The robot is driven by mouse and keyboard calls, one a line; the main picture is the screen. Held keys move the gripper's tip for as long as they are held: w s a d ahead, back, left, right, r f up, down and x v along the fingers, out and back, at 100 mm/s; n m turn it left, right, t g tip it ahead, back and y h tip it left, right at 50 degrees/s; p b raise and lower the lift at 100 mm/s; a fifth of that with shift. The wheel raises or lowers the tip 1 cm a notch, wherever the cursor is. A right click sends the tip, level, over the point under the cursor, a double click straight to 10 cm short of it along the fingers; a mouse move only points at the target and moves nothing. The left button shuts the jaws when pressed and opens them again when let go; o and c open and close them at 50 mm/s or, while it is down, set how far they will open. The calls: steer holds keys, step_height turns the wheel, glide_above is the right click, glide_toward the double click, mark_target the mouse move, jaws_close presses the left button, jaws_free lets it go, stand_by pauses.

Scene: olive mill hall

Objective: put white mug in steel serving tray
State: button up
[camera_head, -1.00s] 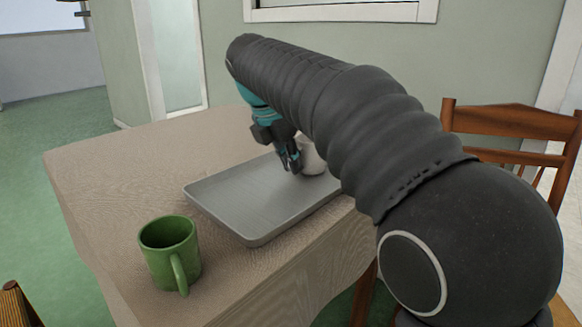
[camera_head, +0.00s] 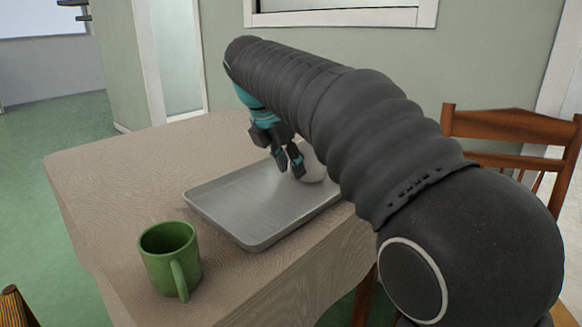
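The white mug (camera_head: 311,166) is at the far right part of the steel serving tray (camera_head: 240,206), largely hidden behind my arm. Its lower edge appears to be on the tray, but the contact is not fully visible. My gripper (camera_head: 289,170) is over the tray, just left of the mug. Its two dark fingers point down with a gap between them, and I see nothing held in that gap. The tray lies flat on the table.
The table's left part is clear. A wooden chair (camera_head: 510,124) stands at the right, behind my arm.

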steer(key=p+v, duration=0.3)
steer(key=v, duration=0.8)
steer(key=shift+d, duration=0.15)
steer(key=s+d+f+m+y, duration=0.1)
steer(key=s+d+f+m, duration=0.25)
steer(key=d+m, duration=0.35)
steer(key=s+d+f+m+y, duration=0.1)
steer(key=s+d+f+m, duration=0.2)
steer(key=s+d+m, duration=0.35)
steer(key=s+d+f+m+t, duration=0.1)
steer(key=s+d+f+m, duration=0.3)
steer(key=s+f+m, duration=0.2)
steer(key=s+d+f+m+t+y, duration=0.1)
steer(key=s+d+f+m, duration=0.4)
steer(key=f, duration=0.5)
steer(key=s+m, duration=0.2)
steer(key=m, duration=0.1)
steer(key=shift+d+f, duration=0.25)
steer(key=shift+d, duration=0.1)
